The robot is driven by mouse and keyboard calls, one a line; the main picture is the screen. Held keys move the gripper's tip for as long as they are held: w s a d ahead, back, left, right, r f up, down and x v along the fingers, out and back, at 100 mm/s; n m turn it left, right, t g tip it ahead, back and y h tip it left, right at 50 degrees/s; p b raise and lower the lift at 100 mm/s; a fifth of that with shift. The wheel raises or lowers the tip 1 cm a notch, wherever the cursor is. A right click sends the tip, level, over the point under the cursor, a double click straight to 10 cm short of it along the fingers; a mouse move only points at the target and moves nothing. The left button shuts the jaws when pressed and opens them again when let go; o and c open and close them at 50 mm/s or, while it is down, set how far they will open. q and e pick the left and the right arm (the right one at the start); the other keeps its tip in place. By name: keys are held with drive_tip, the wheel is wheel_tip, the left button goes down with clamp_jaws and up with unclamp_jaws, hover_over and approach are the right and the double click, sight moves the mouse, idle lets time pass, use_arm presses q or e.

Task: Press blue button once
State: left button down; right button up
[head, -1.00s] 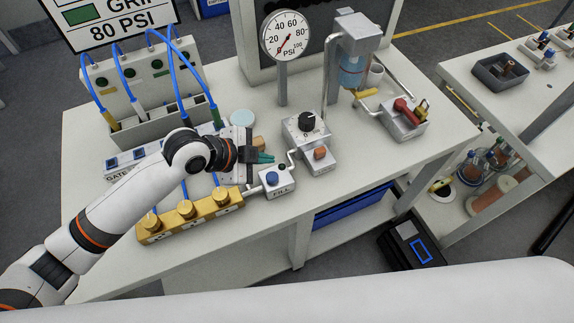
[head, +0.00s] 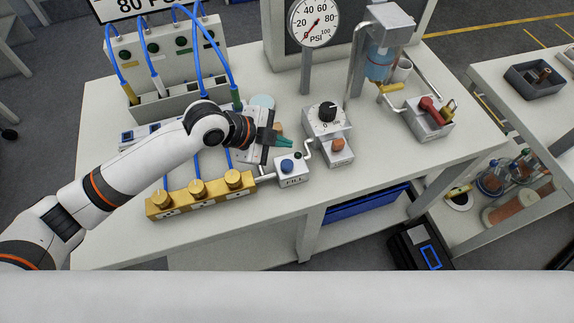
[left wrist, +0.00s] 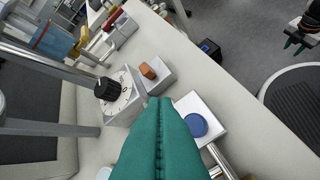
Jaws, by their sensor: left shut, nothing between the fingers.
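The blue button (head: 287,165) is a round cap on top of the small white FILL box (head: 293,180), near the table's front edge. It also shows in the left wrist view (left wrist: 195,125), just right of the fingertips. My left gripper (head: 289,142) has teal fingers pressed together, with nothing between them. In the head view its tips appear just above the button, toward the dial box; they look apart from the button. In the left wrist view the tips (left wrist: 160,100) point between the orange button and the blue one. My right gripper (left wrist: 295,44) shows small at the top right there.
A box with a black dial (head: 327,112) and an orange button (head: 338,145) stands right of the FILL box. A gauge (head: 314,22) rises behind. A yellow block with gold knobs (head: 200,197) lies to the left. A pipe joins the boxes.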

use_arm(q)
drive_tip(key=b, duration=0.3)
hover_over(282, 166)
wheel_tip(282, 166, down, 5)
drive_tip(key=shift+r, duration=0.2)
drive_tip(key=shift+f+b, duration=0.6)
drive_tip(key=shift+f, duration=0.3)
drive_tip(key=shift+f, duration=0.1)
idle(0.8)
drive_tip(key=shift+f, duration=0.3)
drive_tip(key=shift+f+b, duration=0.4)
drive_tip(key=shift+f, duration=0.15)
idle(0.6)
drive_tip(key=shift+r, duration=0.15)
drive_tip(key=shift+r+p, duration=0.85)
drive_tip(key=shift+p, duration=0.05)
